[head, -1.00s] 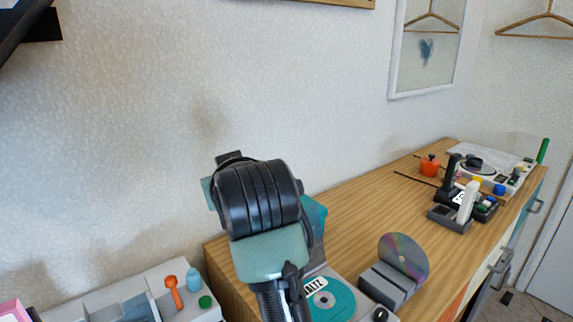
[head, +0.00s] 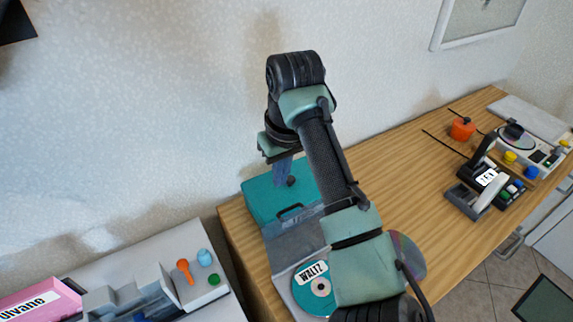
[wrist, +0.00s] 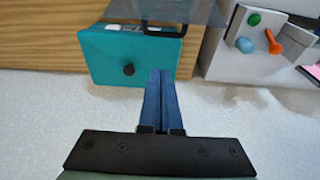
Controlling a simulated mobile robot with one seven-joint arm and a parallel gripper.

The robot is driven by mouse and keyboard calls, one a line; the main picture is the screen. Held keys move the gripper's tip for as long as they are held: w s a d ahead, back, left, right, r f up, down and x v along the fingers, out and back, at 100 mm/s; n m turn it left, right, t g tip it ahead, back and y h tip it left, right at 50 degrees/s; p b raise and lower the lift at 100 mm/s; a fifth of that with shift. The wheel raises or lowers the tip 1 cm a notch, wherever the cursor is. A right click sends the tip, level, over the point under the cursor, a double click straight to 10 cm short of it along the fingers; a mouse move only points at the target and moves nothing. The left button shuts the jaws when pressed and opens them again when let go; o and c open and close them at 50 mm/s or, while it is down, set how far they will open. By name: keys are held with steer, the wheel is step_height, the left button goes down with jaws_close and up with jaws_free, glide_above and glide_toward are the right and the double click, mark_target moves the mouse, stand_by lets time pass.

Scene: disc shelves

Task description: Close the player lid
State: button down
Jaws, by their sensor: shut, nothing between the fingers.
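The player's grey see-through lid (head: 297,240) stands raised, with a dark handle (head: 290,212) along its upper edge. It also shows at the top of the wrist view (wrist: 185,10), with its handle (wrist: 165,31). Below it, the grey player holds a teal disc labelled WALTZ (head: 304,296). Behind the lid is a teal box (head: 262,203) with a black knob (wrist: 128,69). My gripper (head: 283,184) is shut and empty, its blue fingers pointing down over the teal box, on the wall side of the handle. The wrist view shows its fingertips (wrist: 160,72) beside the knob, apart from the handle.
A grey unit with an orange lever (head: 185,270) and a pink box (head: 45,300) stand to the left. Several devices and an orange pot (head: 462,129) stand farther right. The wooden top between is mostly clear.

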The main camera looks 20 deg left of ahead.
mark_target(295, 233)
steer(key=f, duration=0.5)
steer(key=w+a+f, duration=0.1)
steer(key=f, duration=0.1)
steer(key=shift+f+p, duration=0.15)
steer(key=shift+p, duration=0.15)
steer(key=s+d+r, duration=0.1)
steer(key=s+d+r+p, duration=0.1)
steer(key=shift+d, duration=0.35)
